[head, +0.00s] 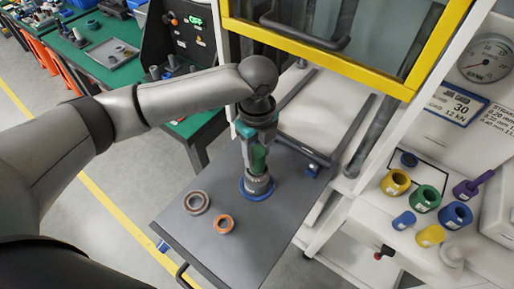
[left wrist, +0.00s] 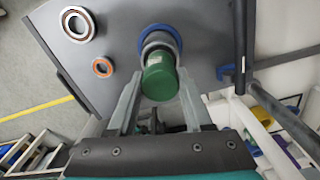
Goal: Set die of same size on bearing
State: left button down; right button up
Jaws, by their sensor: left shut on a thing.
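My left gripper (head: 257,178) points down over the grey tray table and is shut on a green cylindrical die (head: 258,158). In the left wrist view the green die (left wrist: 159,80) is between the two fingers. Directly below it is a blue-rimmed bearing (head: 257,193) with a grey part above the rim, also in the left wrist view (left wrist: 160,33). I cannot tell whether the die touches the bearing. A grey bearing (head: 196,202) and a smaller orange bearing (head: 224,224) lie to the left, uncovered. My right gripper is not in view.
A white bench at right holds a yellow sleeve (head: 395,182), a green sleeve (head: 425,198), a blue sleeve (head: 455,215), a purple handled piece (head: 470,187) and smaller blue and yellow pieces. A yellow-framed press guard (head: 320,55) stands behind. The table's front (head: 262,245) is clear.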

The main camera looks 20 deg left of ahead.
pick_arm(q)
jog(key=shift+f, duration=0.2)
jog(key=shift+p, duration=0.5)
dwell(0.3)
jog(key=shift+f, duration=0.2)
dwell(0.6)
jog(key=c, duration=0.6)
grip_release()
jog(key=shift+f, duration=0.1)
jog(key=shift+c, duration=0.2)
jog(key=o, duration=0.6)
jog(key=shift+c, duration=0.2)
jog(key=shift+p, duration=0.3)
jog(key=shift+r+p, duration=1.55)
jog(key=shift+p, duration=0.45)
jog(key=shift+r, duration=3.2)
